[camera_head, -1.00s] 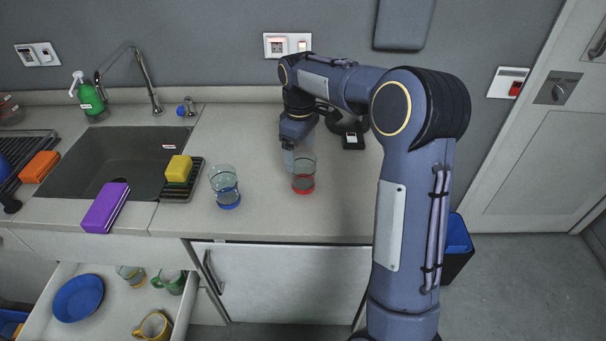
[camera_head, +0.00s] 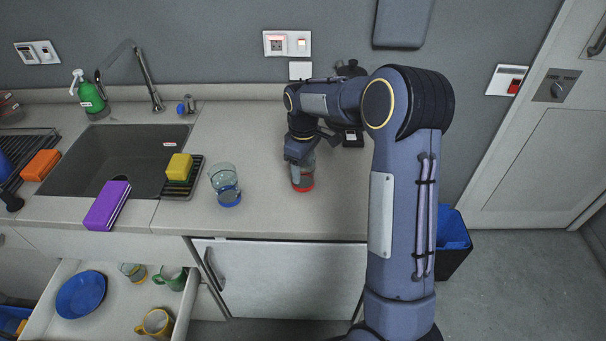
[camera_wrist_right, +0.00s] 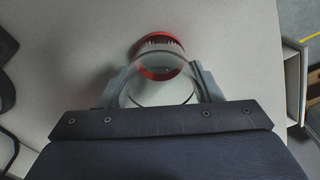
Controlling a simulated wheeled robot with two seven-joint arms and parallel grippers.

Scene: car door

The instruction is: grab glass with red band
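The glass with the red band (camera_head: 303,184) stands upright on the counter, right of the glass with the blue band (camera_head: 226,188). My right gripper (camera_head: 299,163) reaches down over the red-banded glass and hides its upper part in the head view. In the right wrist view the red-banded glass (camera_wrist_right: 161,58) lies between the two fingers of my right gripper (camera_wrist_right: 161,82), one finger on each side. The fingers are spread about the glass's width; whether they press on it is hard to see. My left gripper is not in view.
A yellow sponge (camera_head: 179,167) sits on a black rack beside the sink (camera_head: 100,160). A purple sponge (camera_head: 107,205) lies at the counter's front edge. An open drawer (camera_head: 110,305) below holds a blue plate and mugs. The counter right of the blue-banded glass is mostly clear.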

